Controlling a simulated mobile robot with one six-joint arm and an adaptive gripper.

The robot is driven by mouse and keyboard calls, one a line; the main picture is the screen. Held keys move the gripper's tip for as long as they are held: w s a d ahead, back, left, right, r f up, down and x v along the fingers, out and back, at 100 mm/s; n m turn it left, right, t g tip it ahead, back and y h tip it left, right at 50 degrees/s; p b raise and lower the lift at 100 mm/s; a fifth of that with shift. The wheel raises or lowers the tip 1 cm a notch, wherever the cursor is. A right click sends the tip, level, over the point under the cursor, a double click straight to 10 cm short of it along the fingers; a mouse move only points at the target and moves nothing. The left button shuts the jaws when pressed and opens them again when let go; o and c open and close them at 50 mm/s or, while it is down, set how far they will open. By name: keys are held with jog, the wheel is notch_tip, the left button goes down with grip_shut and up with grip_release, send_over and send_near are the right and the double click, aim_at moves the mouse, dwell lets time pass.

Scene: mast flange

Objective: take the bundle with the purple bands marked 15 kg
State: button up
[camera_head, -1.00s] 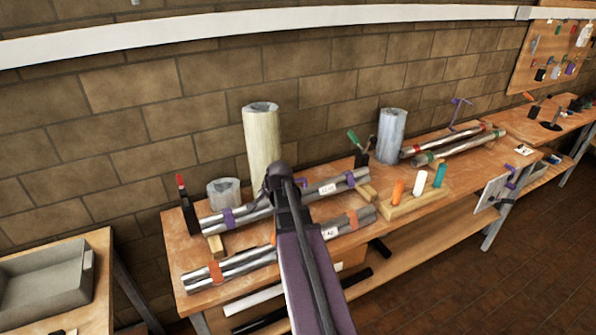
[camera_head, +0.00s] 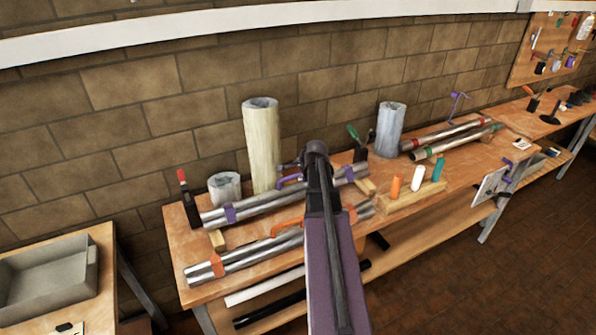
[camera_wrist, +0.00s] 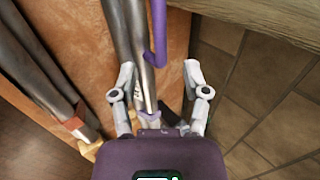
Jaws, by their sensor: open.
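The bundle of metal tubes with purple bands (camera_head: 262,207) lies along the back of the bench, with a purple hooked handle (camera_head: 290,178) above it. My arm hides part of its right half and its label in the head view. In the wrist view the purple-banded bundle (camera_wrist: 122,35) runs down between my fingers, and its purple handle (camera_wrist: 159,40) stands just ahead. My gripper (camera_wrist: 160,70) is open, one finger either side of the bundle's line; contact cannot be told. My wrist hides the fingers in the head view.
An orange-banded bundle (camera_head: 250,258) lies parallel in front. Tall cream (camera_head: 261,145) and short grey (camera_head: 224,188) rolls stand behind the left half. A wooden block with coloured pegs (camera_head: 412,200) sits to the right. Red- and green-banded tubes (camera_head: 455,140) lie farther right.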

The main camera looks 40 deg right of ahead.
aim_at(292, 176)
jog(key=shift+w+f, duration=0.1)
jog(key=shift+f, duration=0.05)
jog(key=shift+b+x, duration=3.5)
jog(key=shift+x, duration=0.85)
grip_shut()
jog(key=shift+w+r, duration=0.1)
jog(key=shift+r, duration=0.1)
jog(key=shift+r+p, duration=0.15)
jog(key=shift+p, duration=0.25)
jog(key=shift+r+p, duration=3.1)
jog(key=shift+r, duration=0.05)
